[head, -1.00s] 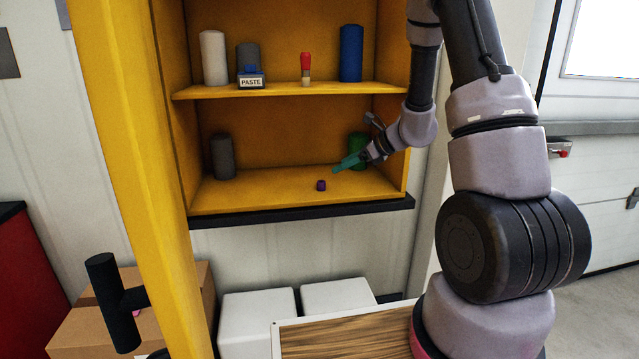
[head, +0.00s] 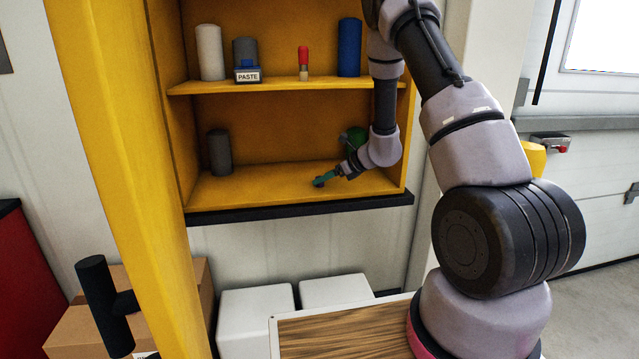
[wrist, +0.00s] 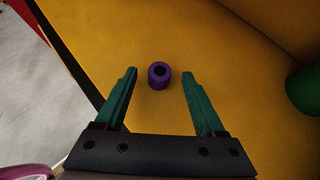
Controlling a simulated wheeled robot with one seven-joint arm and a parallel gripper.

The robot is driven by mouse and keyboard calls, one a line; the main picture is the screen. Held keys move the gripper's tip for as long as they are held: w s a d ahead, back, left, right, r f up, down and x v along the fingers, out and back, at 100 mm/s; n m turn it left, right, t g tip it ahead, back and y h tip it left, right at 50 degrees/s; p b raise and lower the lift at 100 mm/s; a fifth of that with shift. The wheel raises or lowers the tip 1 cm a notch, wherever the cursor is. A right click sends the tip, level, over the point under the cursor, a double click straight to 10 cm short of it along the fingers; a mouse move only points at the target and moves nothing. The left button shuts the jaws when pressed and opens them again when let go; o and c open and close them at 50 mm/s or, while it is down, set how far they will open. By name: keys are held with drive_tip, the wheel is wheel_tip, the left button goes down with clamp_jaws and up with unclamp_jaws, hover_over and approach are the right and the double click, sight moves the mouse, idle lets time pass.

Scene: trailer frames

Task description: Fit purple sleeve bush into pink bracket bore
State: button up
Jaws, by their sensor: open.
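The purple sleeve bush (wrist: 158,77) is a short hollow cylinder standing upright on the lower shelf of the yellow cabinet, its bore facing up. In the wrist view it lies between the lines of the two teal fingers, at and slightly beyond their tips. My gripper (wrist: 158,78) is open and empty, with no finger touching the bush. In the head view my gripper (head: 321,181) is low over the shelf and hides the bush. I cannot make out the pink bracket in these views.
A green cylinder (wrist: 305,88) stands to the right on the lower shelf (head: 250,188), and a dark grey cylinder (head: 220,153) at its left. The upper shelf holds a paste box (head: 247,75) and several cylinders. A wooden worktop (head: 345,335) lies below.

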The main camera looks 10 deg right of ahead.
drive_tip(key=shift+w+a+f, duration=0.35)
drive_tip(key=shift+w+a, duration=0.05)
clamp_jaws()
